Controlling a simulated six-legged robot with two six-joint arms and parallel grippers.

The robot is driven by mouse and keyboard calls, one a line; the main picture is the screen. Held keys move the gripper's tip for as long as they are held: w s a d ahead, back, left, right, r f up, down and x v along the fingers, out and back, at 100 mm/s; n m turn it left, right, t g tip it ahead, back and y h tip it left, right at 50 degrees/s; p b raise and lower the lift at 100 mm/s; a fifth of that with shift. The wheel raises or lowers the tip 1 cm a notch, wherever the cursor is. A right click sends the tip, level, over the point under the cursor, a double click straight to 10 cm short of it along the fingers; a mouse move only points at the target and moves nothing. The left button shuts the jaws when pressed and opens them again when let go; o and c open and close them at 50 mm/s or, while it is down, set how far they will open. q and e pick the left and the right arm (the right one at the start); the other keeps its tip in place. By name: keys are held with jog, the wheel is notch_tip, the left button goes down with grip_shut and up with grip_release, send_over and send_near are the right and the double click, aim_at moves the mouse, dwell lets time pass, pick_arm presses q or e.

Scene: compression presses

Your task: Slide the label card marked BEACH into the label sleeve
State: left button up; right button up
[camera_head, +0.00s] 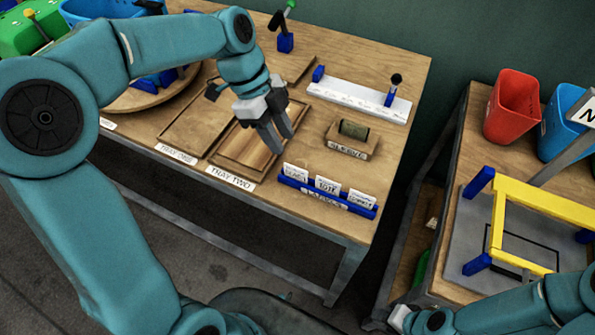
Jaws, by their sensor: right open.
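Three white label cards stand upright in a blue rack at the table's front right edge. The left one (295,172) seems to read BEACH, though its print is small; the middle card (327,186) reads TOTE. The label sleeve (354,130) is a dark greenish piece on a wooden block behind the rack. No card shows in it. My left gripper (278,139) points down above tray two, left of the sleeve and behind the cards, touching neither; its finger gap is unclear. My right gripper (399,317) is open at the lower right, partly cut off, away from the cards.
Tray two (240,150) and tray one (190,125) lie left of the rack (330,198). A white strip (358,101) with blue posts lies behind the sleeve. On the right table stand a yellow frame (540,199), a red bin (512,108) and a blue bin (562,128).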

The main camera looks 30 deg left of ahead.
aim_at(295, 167)
pick_arm(q)
jog(key=shift+x, duration=4.95)
jog(key=shift+s+a, duration=0.1)
jog(key=shift+a, duration=0.05)
grip_shut()
